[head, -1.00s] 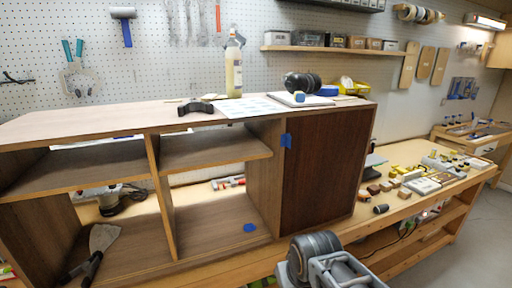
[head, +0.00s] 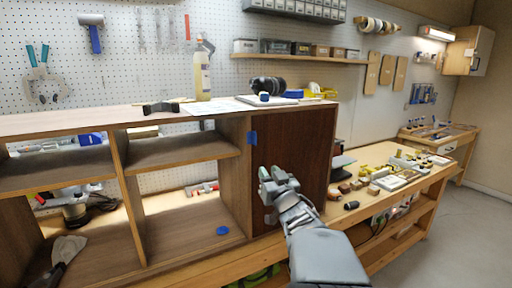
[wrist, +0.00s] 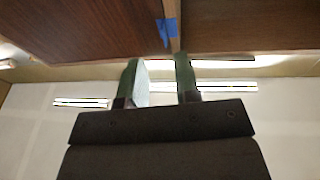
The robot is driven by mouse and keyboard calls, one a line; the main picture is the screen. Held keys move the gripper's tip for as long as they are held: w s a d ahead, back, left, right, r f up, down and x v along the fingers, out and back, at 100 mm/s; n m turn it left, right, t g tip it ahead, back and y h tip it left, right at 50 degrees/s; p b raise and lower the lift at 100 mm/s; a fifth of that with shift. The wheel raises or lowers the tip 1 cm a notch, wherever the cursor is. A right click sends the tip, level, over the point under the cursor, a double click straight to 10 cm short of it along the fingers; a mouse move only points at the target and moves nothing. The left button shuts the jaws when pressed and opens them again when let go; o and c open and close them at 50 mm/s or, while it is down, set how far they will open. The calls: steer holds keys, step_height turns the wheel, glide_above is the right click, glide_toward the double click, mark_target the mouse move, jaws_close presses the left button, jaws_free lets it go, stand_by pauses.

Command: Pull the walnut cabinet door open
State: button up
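The walnut cabinet door (head: 305,145) is dark brown and closes the right bay of the cabinet (head: 170,120); it looks shut. A piece of blue tape (head: 252,137) sits at its upper left edge. My gripper (head: 270,175) is in front of the door's left part, below the tape, and hides some of the door. In the wrist view, the door (wrist: 85,25) fills the upper left and the tape (wrist: 167,30) is near its edge. My gripper (wrist: 158,68) is open there, with nothing between its fingers. I see no handle. I cannot tell whether a finger touches the door.
The cabinet's left bays are open shelves. A glue bottle (head: 202,75), dark headphones (head: 267,85) and papers lie on its top. A blue disc (head: 222,230) lies on the bay floor left of the door. Small blocks and tools cover the workbench (head: 420,190) at right.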

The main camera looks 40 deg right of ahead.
steer(key=w+d+r+n+t+y+p, duration=0.1)
steer(key=w+d+r+t+y+p, duration=0.1)
steer(key=w+r, duration=0.4)
steer(key=w+d+p, duration=0.1)
steer(key=w, duration=0.4)
steer(key=shift+r+n, duration=0.3)
steer(key=shift+r, duration=0.05)
steer(key=shift+t, duration=0.3)
jaws_close()
